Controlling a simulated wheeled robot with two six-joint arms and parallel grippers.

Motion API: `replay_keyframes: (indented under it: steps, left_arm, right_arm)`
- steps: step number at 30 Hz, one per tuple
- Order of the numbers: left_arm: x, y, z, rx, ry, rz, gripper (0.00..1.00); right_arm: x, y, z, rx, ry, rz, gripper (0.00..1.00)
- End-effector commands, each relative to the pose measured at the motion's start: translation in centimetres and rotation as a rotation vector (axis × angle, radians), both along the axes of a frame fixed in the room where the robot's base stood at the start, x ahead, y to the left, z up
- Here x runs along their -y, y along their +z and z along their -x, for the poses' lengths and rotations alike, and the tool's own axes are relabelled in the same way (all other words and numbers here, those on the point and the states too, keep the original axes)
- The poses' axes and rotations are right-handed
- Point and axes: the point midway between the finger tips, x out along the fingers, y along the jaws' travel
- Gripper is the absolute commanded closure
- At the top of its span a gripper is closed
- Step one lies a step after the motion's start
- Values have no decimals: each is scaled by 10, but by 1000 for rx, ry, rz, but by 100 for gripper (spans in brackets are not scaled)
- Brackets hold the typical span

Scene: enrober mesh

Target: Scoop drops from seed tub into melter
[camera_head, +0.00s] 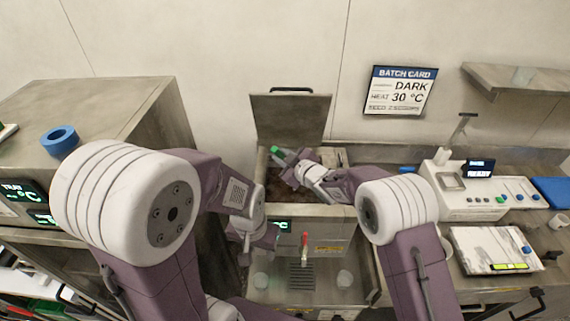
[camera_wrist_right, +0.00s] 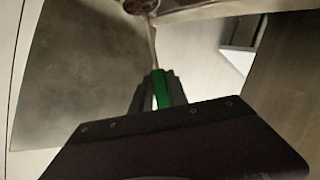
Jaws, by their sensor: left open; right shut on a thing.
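The melter (camera_head: 335,228) is the steel box at the centre of the head view, with its lid (camera_head: 290,118) raised and dark brown contents inside. My right gripper (camera_head: 287,158) is over its opening, shut on the green handle of a scoop (camera_head: 276,152). In the right wrist view the green handle (camera_wrist_right: 161,88) sits between the fingers, and the scoop's bowl (camera_wrist_right: 142,5) at the top edge shows something brown, partly cut off. My left gripper (camera_head: 268,238) is open and empty at the melter's front left. I cannot make out the seed tub; my arms hide parts of the scene.
A tap with a red handle (camera_head: 304,243) is on the melter's front, above a drip grate (camera_head: 301,277). A steel cabinet (camera_head: 90,110) with a blue ring (camera_head: 60,141) stands left.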

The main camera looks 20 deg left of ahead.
Motion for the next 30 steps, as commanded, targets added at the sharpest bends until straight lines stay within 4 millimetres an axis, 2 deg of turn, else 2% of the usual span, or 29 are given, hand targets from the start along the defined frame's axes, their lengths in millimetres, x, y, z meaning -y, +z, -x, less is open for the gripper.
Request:
replay_keyframes:
  steps: [1,20,30]
  left_arm:
    - [0,-18,0,0,0,0,56]
    - [0,-127,0,0,0,0,56]
    - [0,-185,0,0,0,0,56]
  right_arm:
    - [-2,-9,2,20,1,6,100]
    - [-12,-38,22,289,1,155,100]
    - [-20,-66,36,542,-1,296,100]
